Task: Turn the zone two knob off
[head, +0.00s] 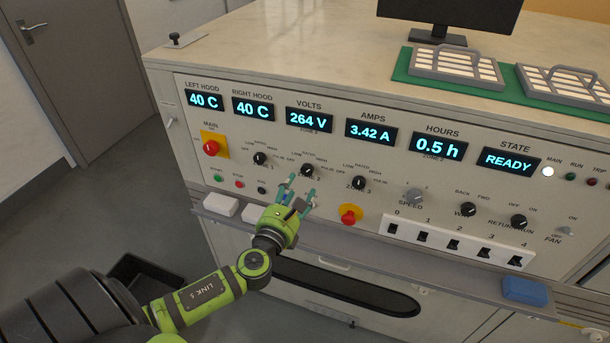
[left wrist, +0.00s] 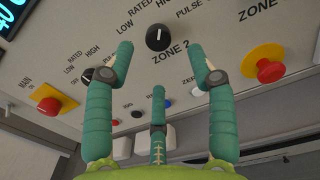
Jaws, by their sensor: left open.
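The zone two knob (head: 306,170) is a small round black knob on the sloping panel, between the zone one knob (head: 260,158) and the zone three knob (head: 358,183). In the left wrist view the zone two knob (left wrist: 158,38) sits above the "ZONE 2" label, with a pale pointer mark that seems to point upward. My left gripper (head: 298,191) is open and empty, just below and in front of this knob. In the left wrist view its fingers (left wrist: 163,62) are spread to either side below the knob, apart from it.
A red emergency button on yellow (head: 350,215) lies to the right of my left gripper. The red main switch (head: 211,147) is at the panel's left. Small push buttons (head: 239,184) and a row of numbered switches (head: 453,245) are also near. A ledge (head: 330,235) runs below the panel.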

